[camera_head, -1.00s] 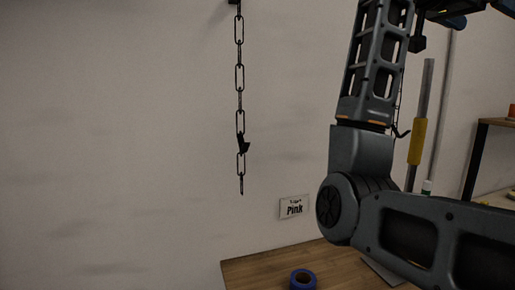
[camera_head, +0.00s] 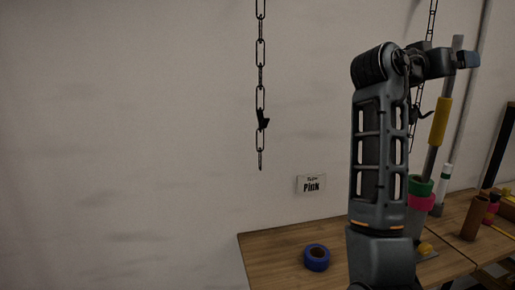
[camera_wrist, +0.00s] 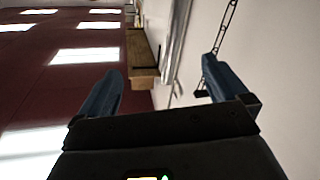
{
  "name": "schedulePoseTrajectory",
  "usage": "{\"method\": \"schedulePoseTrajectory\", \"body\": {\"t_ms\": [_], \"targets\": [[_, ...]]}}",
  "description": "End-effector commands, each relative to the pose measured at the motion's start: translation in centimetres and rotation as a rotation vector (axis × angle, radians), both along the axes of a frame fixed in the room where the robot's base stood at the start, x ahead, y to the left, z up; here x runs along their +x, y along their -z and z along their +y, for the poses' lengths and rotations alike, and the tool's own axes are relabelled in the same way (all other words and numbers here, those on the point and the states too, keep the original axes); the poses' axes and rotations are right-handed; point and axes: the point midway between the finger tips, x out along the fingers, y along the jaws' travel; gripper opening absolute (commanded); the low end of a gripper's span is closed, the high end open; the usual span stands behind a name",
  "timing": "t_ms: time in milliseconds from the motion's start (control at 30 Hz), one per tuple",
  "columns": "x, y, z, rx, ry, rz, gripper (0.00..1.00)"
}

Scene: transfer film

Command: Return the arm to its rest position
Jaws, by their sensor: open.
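My arm rises at the right of the head view, its forearm upright and folded over at the top. My gripper (camera_head: 467,60) is small at the upper right there, in front of the wall. In the wrist view its two blue-grey fingers (camera_wrist: 161,66) stand wide apart with nothing between them. The gripper is open and empty. The lower part of the arm runs out of the bottom of the head view.
A wooden table (camera_head: 275,268) stands against the wall, with a blue tape roll (camera_head: 316,258) on it. A pole with a yellow sleeve (camera_head: 440,122) stands close behind the arm.

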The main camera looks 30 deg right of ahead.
Motion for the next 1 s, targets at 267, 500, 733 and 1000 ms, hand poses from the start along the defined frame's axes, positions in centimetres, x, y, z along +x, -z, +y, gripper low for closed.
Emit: {"method": "schedulePoseTrajectory", "body": {"t_ms": [267, 500, 733, 1000], "targets": [[4.1, 12.1, 4.4, -0.081, -0.302, 0.185, 1.00], [4.5, 22.0, 9.7, -0.109, -0.572, 0.290, 1.00], [2.1, 30.7, 15.8, -0.094, -0.825, 0.347, 1.00], [-4.0, 38.5, 23.2, -0.027, -1.099, 0.354, 1.00]]}}
